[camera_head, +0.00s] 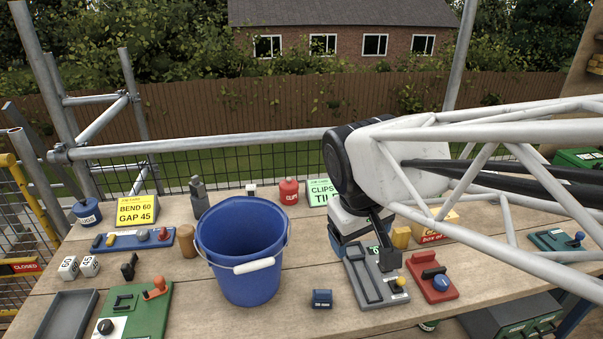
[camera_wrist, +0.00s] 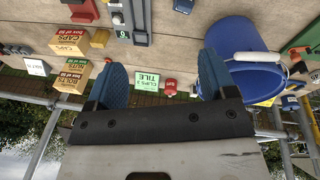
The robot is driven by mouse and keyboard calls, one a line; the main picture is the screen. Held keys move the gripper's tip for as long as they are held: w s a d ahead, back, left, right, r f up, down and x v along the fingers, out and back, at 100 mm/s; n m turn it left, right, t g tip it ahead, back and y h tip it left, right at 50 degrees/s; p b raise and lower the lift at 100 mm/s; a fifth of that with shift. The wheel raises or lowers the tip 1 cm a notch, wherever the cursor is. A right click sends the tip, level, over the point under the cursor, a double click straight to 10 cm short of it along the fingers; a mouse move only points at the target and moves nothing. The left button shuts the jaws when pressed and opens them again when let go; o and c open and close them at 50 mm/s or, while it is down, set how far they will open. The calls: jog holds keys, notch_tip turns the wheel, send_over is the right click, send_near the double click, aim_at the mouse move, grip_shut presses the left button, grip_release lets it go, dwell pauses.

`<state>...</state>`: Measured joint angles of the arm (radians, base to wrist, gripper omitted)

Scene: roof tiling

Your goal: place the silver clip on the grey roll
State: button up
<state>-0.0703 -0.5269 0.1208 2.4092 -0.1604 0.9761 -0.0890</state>
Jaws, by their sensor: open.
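I cannot make out a silver clip in either view. An upright grey object (camera_head: 199,199) stands behind the blue bucket in the head view; I cannot tell whether it is the grey roll. My gripper (camera_wrist: 163,66) is open in the wrist view, its two blue fingers wide apart with nothing held between them. In the head view it hangs over the bench right of the bucket, largely hidden by my arm. A clips sign (camera_head: 318,191), also in the wrist view (camera_wrist: 147,80), and a small red pot (camera_head: 288,191) stand at the bench's back.
A tall blue bucket (camera_head: 243,250) stands mid-bench. A grey tool plate (camera_head: 371,277) and a red one (camera_head: 433,283) lie to the right. A green plate (camera_head: 133,313), a blue rack (camera_head: 132,239) and a grey tray (camera_head: 65,316) lie left. Cartons (camera_wrist: 73,75) show in the wrist view.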

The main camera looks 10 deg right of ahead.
jog(key=s+f+m+y, duration=0.1)
jog(key=s+m, duration=0.2)
jog(key=s, duration=0.3)
jog(key=shift+s+d+f+t, duration=0.2)
jog(key=shift+d+f+t, duration=0.1)
jog(key=shift+f, duration=0.05)
